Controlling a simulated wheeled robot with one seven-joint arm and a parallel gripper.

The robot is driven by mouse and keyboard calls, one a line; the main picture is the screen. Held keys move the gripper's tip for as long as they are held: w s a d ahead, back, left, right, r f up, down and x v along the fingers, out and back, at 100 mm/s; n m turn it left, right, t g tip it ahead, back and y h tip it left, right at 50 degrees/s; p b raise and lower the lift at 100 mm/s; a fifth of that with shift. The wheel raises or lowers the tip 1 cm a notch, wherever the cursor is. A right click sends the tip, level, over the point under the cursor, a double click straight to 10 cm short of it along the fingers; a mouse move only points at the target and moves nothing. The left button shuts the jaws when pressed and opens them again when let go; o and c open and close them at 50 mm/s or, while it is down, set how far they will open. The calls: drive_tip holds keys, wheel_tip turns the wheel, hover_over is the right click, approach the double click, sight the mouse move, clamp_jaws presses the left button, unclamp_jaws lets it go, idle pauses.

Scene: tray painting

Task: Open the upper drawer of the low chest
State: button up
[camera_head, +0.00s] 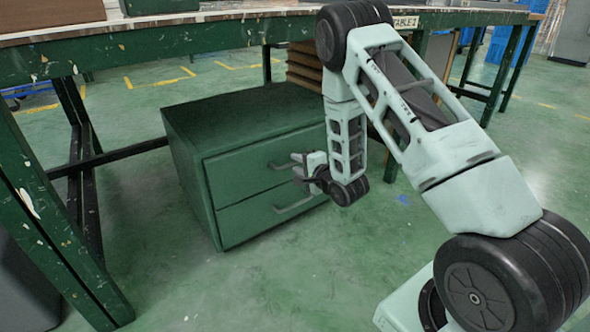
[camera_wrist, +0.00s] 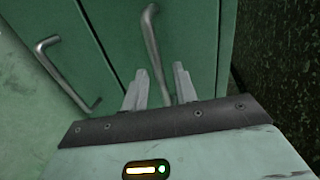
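The low chest (camera_head: 235,115) is dark green and stands on the floor under the table. Its upper drawer (camera_head: 232,172) looks shut in the head view, with its front about level with the lower drawer (camera_head: 240,212). My gripper (camera_head: 297,166) is at the right part of the upper drawer's handle (camera_head: 280,164). In the wrist view my gripper (camera_wrist: 160,86) is open, with its two pale fingers on either side of the upper handle (camera_wrist: 153,45). A gap shows between the fingers and the bar; contact is unclear. The lower handle (camera_wrist: 65,75) is to the left there.
The green table (camera_head: 150,45) stands above and behind the chest, with a paint-flecked leg (camera_head: 55,215) at the left. Stacked brown boards (camera_head: 304,68) are behind the chest. The green floor (camera_head: 190,285) in front of the chest is clear.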

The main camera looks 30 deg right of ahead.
drive_tip(key=shift+x, duration=1.05)
clamp_jaws()
drive_tip(key=shift+s, duration=0.15)
